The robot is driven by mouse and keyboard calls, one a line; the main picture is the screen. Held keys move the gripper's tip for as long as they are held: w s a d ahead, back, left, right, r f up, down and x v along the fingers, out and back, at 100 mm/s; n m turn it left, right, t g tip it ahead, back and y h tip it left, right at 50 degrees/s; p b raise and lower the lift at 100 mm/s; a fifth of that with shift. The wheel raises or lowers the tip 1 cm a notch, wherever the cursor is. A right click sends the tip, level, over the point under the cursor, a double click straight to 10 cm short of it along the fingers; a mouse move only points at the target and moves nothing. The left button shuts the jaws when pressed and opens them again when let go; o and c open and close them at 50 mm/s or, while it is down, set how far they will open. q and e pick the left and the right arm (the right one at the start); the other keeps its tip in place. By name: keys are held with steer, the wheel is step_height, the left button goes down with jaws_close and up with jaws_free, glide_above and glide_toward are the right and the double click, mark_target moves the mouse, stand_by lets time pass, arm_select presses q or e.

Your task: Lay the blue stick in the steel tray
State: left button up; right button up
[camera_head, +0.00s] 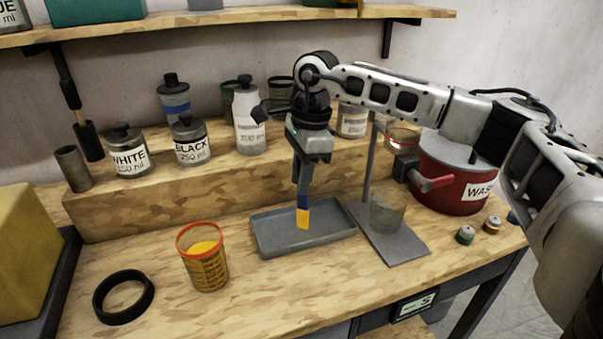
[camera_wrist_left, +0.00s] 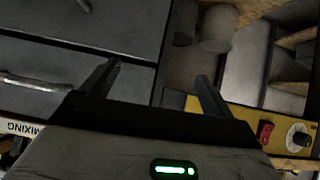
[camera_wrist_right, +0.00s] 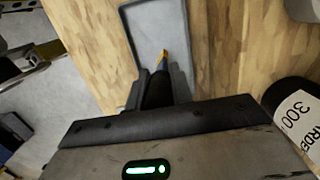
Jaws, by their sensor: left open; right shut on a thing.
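The blue stick (camera_head: 303,202) has a yellow lower end and hangs upright below my right gripper (camera_head: 304,178). My right gripper is shut on it, above the steel tray. The yellow end also shows in the right wrist view (camera_wrist_right: 163,56), past the fingertips. I cannot tell whether the tip touches the tray floor. The steel tray (camera_head: 275,246) is a shallow grey rectangle on the bench, and it holds nothing else that I see. My left gripper (camera_wrist_left: 160,80) shows only in the left wrist view, open and empty, over drawer fronts.
An orange-rimmed cup (camera_head: 206,272) with yellow contents stands left of the tray, near a black ring (camera_head: 123,297). A stand (camera_head: 405,247) with a clear beaker is close on the right. A red waste pot (camera_head: 450,185) is beyond. Bottles line the raised shelf behind.

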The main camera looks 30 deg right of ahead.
steer(key=o, duration=0.9)
steer(key=shift+f, duration=0.1)
steer(key=shift+r, duration=0.3)
steer(key=r, duration=0.4)
steer(key=d+r, duration=0.1)
steer(key=r, duration=0.2)
steer(key=r+b, duration=0.1)
steer(key=r, duration=0.3)
steer(key=shift+s+d+r, duration=0.2)
steer(key=shift+d+r, duration=0.1)
steer(key=shift+r, duration=0.05)
